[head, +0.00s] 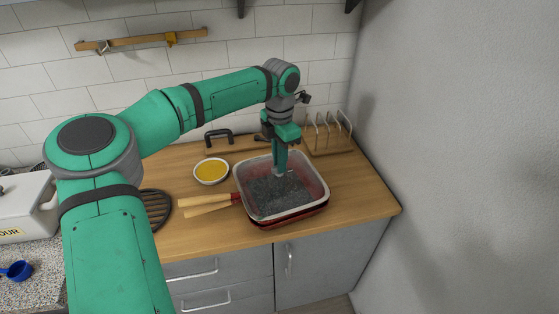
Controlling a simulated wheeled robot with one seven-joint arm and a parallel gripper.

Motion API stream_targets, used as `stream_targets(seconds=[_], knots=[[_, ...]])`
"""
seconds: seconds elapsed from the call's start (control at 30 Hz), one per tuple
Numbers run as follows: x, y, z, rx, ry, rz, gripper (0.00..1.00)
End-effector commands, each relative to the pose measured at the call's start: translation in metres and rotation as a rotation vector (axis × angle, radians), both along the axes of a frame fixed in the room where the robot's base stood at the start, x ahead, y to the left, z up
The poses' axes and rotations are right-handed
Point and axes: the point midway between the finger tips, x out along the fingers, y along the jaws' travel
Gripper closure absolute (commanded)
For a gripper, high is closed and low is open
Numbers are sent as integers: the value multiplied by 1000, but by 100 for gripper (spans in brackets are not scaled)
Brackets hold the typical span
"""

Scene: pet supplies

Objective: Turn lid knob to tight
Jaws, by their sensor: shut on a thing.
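A red rectangular pan (262,222) stands on the wooden counter, with pale wooden handles (207,203) pointing left. What looks like a see-through lid with a light metal rim (322,192) covers it, and dark, grainy contents show inside. My gripper (281,171) points down over the middle of the lid, with its fingertips shut on the lid knob. The fingers hide most of the knob, and its turn position cannot be read.
A white bowl of yellow liquid (211,171) stands left of the pan. A wooden rack with metal loops (328,137) is behind right. A dark round trivet (157,209) lies left, and a white flour box (25,208) stands far left. A wall (460,150) bounds the right.

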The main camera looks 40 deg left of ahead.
Motion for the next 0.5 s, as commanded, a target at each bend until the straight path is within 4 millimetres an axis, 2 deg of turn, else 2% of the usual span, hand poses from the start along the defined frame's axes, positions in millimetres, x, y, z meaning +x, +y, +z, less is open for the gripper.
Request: stream_targets(seconds=[0.2, 0.5], knots=[[0, 0, 1, 0, -2, -100, 100], [0, 0, 1, 0, -2, -152, 100]])
